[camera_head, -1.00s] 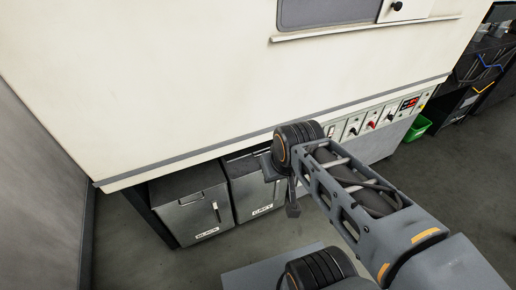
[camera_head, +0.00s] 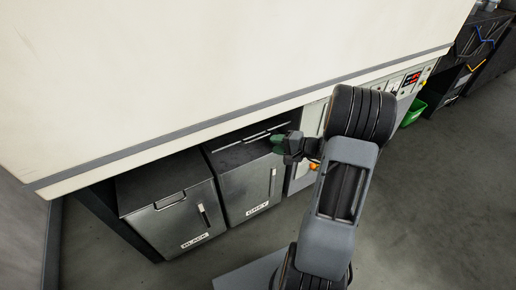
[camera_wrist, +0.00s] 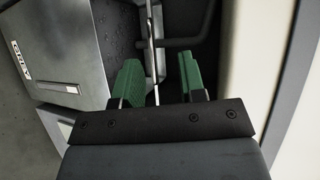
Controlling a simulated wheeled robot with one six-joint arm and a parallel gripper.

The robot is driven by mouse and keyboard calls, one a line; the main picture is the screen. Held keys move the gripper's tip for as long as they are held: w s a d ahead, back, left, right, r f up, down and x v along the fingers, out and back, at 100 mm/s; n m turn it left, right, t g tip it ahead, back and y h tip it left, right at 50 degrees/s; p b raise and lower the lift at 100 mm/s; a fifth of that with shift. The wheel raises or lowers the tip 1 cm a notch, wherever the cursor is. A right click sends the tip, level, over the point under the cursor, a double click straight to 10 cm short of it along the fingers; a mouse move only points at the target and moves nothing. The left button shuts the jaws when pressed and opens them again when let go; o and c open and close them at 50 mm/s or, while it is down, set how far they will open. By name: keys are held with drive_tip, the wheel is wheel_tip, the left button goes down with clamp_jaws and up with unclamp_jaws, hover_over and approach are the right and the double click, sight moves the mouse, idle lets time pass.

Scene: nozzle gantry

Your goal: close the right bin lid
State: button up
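The right bin, labelled GREY (camera_head: 250,188), stands under the cream cabinet. Its lid (camera_head: 252,138) appears raised, with its edge and handle at the back of a dark area. In the wrist view, the bin's grey front (camera_wrist: 62,40) is at left, and a thin metal strip, apparently the lid's edge (camera_wrist: 153,40), runs between my green fingers, with a dark handle bar to its right. My gripper (camera_wrist: 160,82) is open, with one finger on each side of the strip. In the head view, my gripper (camera_head: 285,146) is at the lid's right end. I cannot tell whether it touches.
The left bin, labelled BLACK (camera_head: 172,218), has its lid down. The cream cabinet (camera_head: 200,70) overhangs both bins closely. A control panel (camera_head: 402,84) and a green box (camera_head: 412,113) lie to the right. The floor in front is open.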

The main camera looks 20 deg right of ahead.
sight(258, 138)
drive_tip(key=w+d+f+m+t+h, duration=0.1)
drive_tip(key=d+f+m+t, duration=0.1)
drive_tip(key=d+f, duration=0.2)
drive_tip(key=x, duration=1.3)
drive_tip(key=shift+w+d+b, duration=0.2)
drive_tip(key=shift+b, duration=0.1)
clamp_jaws()
